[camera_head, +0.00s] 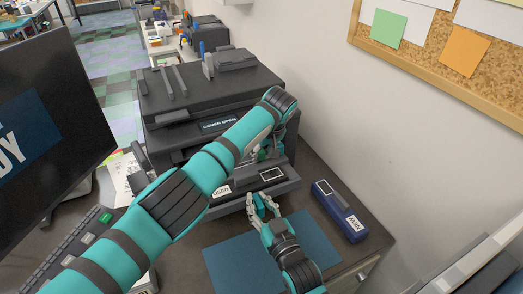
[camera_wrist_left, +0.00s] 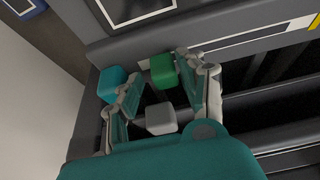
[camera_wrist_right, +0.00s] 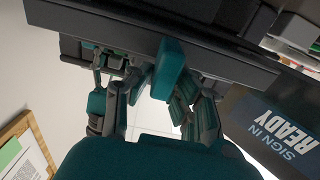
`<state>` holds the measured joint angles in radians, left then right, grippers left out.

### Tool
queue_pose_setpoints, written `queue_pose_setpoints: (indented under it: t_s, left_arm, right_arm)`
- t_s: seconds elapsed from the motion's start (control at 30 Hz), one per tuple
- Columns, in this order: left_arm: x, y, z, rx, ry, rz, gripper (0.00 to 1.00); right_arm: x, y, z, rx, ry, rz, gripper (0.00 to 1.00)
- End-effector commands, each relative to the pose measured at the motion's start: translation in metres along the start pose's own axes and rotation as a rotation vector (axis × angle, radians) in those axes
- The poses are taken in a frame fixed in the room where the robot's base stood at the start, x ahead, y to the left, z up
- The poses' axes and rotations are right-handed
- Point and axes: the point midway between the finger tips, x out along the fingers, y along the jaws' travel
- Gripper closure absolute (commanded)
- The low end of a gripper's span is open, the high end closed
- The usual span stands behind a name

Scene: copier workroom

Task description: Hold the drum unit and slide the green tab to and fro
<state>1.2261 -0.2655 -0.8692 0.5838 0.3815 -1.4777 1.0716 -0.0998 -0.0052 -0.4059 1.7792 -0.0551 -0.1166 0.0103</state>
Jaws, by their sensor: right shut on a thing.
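The dark drum unit (camera_head: 245,187), with a "USED" label and a white-framed panel, sticks out of the front of the copier. My right gripper (camera_head: 262,197) is at its front edge, shut on the teal handle (camera_wrist_right: 170,66) that shows between the fingers in the right wrist view. The green tab (camera_wrist_left: 162,71) shows in the left wrist view on the drum unit's inner side. My left gripper (camera_wrist_left: 160,66) is open, with one fingertip on each side of the tab. In the head view my left forearm hides most of this gripper and the tab.
A blue-black unit labelled "NEW" (camera_head: 341,211) lies on the worktop to the right. A teal block (camera_wrist_left: 112,84) and a grey block (camera_wrist_left: 160,118) are close to my left fingers. A blue mat (camera_head: 240,265) lies in front. A monitor (camera_head: 50,130) stands at left.

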Motion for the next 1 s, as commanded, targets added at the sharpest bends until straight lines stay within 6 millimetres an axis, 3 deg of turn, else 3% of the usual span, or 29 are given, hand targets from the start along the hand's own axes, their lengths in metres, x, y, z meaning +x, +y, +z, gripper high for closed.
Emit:
queue_pose_setpoints:
  t_s: [0.43,0.73,1.0]
  left_arm:
    - [0.001,-0.003,-0.001,-0.003,-0.002,0.0,0.52]
    - [0.003,-0.036,0.0,0.001,-0.001,-0.004,0.52]
    - [-0.057,-0.03,0.001,0.0,-0.002,0.001,0.52]
  right_arm:
    - [-0.001,-0.001,0.006,0.0,-0.015,-0.002,1.0]
    - [-0.001,-0.001,0.007,0.0,-0.016,-0.001,1.0]
    - [-0.001,0.0,0.007,0.0,-0.016,0.0,1.0]
